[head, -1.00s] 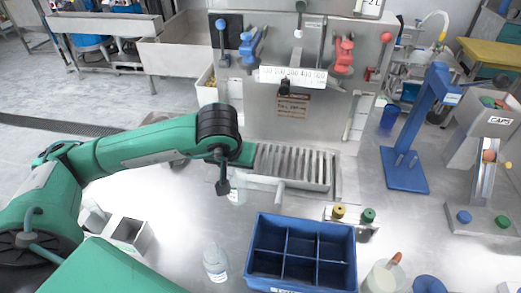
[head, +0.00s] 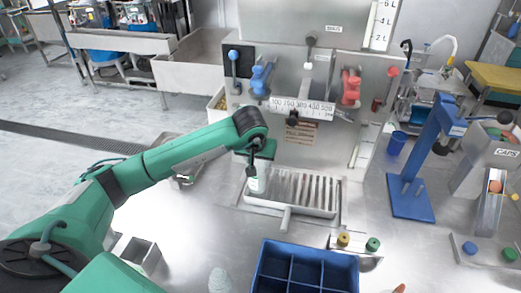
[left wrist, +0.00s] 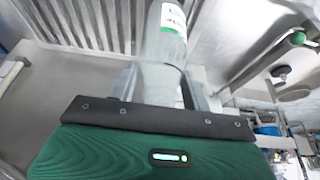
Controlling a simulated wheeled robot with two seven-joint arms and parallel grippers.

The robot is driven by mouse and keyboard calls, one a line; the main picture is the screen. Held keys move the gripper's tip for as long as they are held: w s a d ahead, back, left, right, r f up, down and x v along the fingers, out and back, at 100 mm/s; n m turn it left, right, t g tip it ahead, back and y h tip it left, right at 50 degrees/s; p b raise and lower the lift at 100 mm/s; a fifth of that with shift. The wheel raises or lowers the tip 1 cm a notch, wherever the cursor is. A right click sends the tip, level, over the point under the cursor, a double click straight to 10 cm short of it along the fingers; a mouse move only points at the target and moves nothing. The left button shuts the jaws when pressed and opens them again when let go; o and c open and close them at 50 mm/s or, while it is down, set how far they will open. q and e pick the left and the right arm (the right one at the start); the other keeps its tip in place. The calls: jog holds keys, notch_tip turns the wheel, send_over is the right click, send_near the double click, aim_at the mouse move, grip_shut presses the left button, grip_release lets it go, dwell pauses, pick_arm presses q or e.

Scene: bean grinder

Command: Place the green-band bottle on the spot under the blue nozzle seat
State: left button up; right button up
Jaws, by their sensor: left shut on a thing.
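The green-band bottle (head: 257,184) is clear with a white label and a green stripe. It hangs from my left gripper (head: 257,163) at the left end of the slatted tray (head: 300,210). In the left wrist view the bottle (left wrist: 160,80) stands between the fingers, which are shut on it; the slats lie beyond. I cannot tell whether its base touches the tray. The blue nozzle seat (head: 262,78) is on the steel machine's front, above the tray's left part. My right gripper is not in view.
A red nozzle seat (head: 350,86) is to the right, with a scale strip (head: 302,106) between. A blue divided crate (head: 305,266) is in front. A second bottle (head: 220,281) stands left of the crate. A blue press stand (head: 410,195) is at right.

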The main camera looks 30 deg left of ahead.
pick_arm(q)
jog(key=w+p, duration=0.1)
jog(key=w+a+p, duration=0.1)
jog(key=w, duration=0.1)
jog(key=shift+w+f, duration=0.1)
jog(key=shift+w, duration=0.15)
jog(key=shift+f, duration=0.15)
jog(key=o, duration=1.2)
